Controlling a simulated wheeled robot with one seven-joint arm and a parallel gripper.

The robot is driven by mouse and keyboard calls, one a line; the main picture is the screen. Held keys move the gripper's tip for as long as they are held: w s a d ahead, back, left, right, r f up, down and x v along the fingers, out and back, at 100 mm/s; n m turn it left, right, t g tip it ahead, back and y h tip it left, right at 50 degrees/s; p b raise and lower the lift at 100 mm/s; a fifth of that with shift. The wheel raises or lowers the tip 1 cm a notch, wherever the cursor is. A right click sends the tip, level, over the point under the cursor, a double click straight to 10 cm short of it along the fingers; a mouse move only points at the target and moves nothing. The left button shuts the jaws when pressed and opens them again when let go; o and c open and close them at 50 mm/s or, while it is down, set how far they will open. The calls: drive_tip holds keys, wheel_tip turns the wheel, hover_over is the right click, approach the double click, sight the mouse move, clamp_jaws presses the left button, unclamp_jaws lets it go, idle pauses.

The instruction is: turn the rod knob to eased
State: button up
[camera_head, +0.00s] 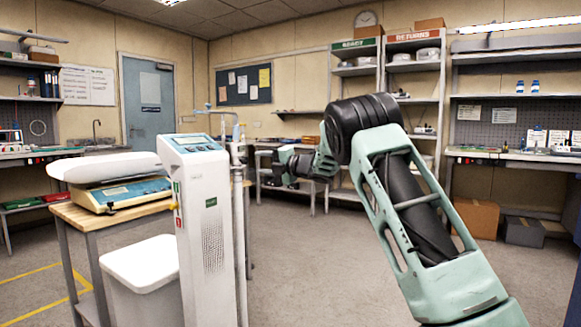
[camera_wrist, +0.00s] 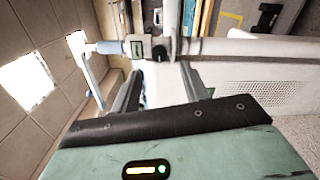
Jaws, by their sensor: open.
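A pale vertical rod (camera_head: 239,205) stands beside the white pump tower (camera_head: 205,225) in the head view. In the wrist view the rod (camera_wrist: 250,47) runs sideways across the top. A small dark knob (camera_wrist: 158,53) sits on a grey clamp on the rod, next to a blue-grey collar (camera_wrist: 132,47). My gripper (camera_head: 268,176) is to the right of the rod in the head view. In the wrist view my gripper (camera_wrist: 160,72) is open and empty, its fingers pointing toward the knob. The knob lies between the fingertip lines, apparently just beyond them. Its marked setting is not readable.
A wooden table (camera_head: 85,215) with a blue and cream scale (camera_head: 125,193) stands left of the tower. A white lidded bin (camera_head: 142,262) stands in front. Shelving (camera_head: 412,75) lines the back wall. The floor (camera_head: 310,260) between tower and arm is clear.

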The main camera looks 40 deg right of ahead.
drive_tip(key=v, duration=1.1)
drive_tip(key=shift+s, duration=0.2)
